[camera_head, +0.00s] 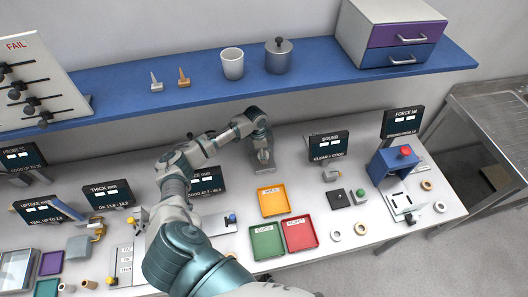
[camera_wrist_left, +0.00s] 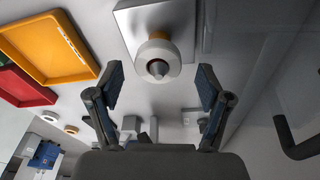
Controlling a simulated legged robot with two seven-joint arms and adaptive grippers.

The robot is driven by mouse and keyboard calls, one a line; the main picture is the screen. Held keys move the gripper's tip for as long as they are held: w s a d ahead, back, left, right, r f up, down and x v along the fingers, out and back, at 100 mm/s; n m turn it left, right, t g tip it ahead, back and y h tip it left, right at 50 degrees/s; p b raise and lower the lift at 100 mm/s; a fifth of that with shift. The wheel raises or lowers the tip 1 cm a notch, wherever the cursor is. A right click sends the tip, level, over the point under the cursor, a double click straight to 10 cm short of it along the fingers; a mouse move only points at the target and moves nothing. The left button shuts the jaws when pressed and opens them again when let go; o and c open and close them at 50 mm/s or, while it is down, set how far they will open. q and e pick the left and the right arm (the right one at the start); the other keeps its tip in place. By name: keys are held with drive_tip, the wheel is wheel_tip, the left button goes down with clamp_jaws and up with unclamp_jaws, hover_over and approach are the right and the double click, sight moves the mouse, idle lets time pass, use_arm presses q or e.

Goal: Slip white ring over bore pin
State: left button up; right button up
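In the left wrist view a thick white ring (camera_wrist_left: 158,54) sits around a grey pin (camera_wrist_left: 158,69), whose rounded tip shows through the hole. A tan piece shows partly behind the ring, and a grey plate (camera_wrist_left: 134,24) lies behind both. My left gripper (camera_wrist_left: 160,82) is open, with one finger on each side of the ring and gaps between. In the head view the left gripper (camera_head: 263,158) points down at the back of the table, left of the SOUND display; the ring and pin cannot be made out there. My right gripper is not in view.
Orange (camera_head: 273,200), green (camera_head: 267,241) and red (camera_head: 300,234) trays lie in front of the gripper. Loose rings, one white (camera_head: 361,228), lie to the right. A blue shelf (camera_head: 230,83) with a cup and pot overhangs the back. The SOUND display (camera_head: 328,146) stands close by.

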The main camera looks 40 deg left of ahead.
use_arm(q)
drive_tip(key=r, duration=0.4)
drive_tip(key=a+r, duration=0.1)
drive_tip(key=r, duration=0.2)
drive_tip(key=shift+s+r, duration=0.1)
drive_tip(key=shift+s, duration=0.2)
